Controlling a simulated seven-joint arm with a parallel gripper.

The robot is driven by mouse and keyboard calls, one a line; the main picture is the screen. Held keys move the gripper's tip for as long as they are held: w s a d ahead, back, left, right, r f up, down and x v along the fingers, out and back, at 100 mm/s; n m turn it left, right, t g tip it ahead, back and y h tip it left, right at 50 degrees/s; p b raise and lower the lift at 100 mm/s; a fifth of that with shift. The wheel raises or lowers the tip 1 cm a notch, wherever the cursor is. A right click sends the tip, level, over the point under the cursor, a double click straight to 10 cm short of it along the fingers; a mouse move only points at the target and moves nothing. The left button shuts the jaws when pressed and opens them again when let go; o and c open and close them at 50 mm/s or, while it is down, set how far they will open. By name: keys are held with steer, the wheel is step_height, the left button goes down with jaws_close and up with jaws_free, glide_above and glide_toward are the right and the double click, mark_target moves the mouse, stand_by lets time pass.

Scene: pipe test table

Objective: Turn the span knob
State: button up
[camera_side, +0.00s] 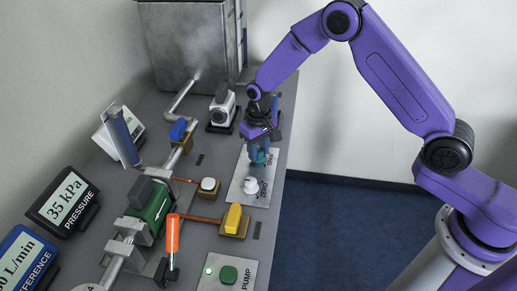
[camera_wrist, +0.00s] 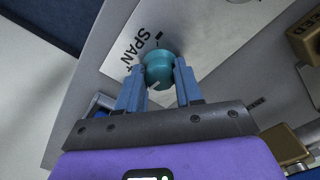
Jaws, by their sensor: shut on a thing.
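The span knob (camera_wrist: 159,70) is a round teal knob with a pale pointer line, on a white plate (camera_wrist: 122,48) printed SPAN in the wrist view. My gripper (camera_wrist: 159,78) has its two blue fingers on either side of the knob and is shut on it. The pointer line on the knob points toward the lower left in the wrist view, and a dark mark on the plate lies above the knob. In the side view, my gripper (camera_side: 260,150) reaches down to the far end of the plate and hides most of the knob.
A white zero knob (camera_side: 250,185) stands on the same plate, nearer the camera. A yellow handle (camera_side: 233,217), a white knob on a brown block (camera_side: 208,185) and a white device (camera_side: 222,106) stand nearby. A pressure display (camera_side: 64,201) reads 35 kPa. The table's right edge is close.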

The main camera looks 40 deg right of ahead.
mark_target(259, 151)
steer(key=shift+m, duration=1.3)
steer(key=o, duration=1)
steer(key=shift+o, duration=0.2)
step_height(259, 151, up, 18)
steer(key=shift+f, duration=0.25)
steer(key=shift+s, duration=0.1)
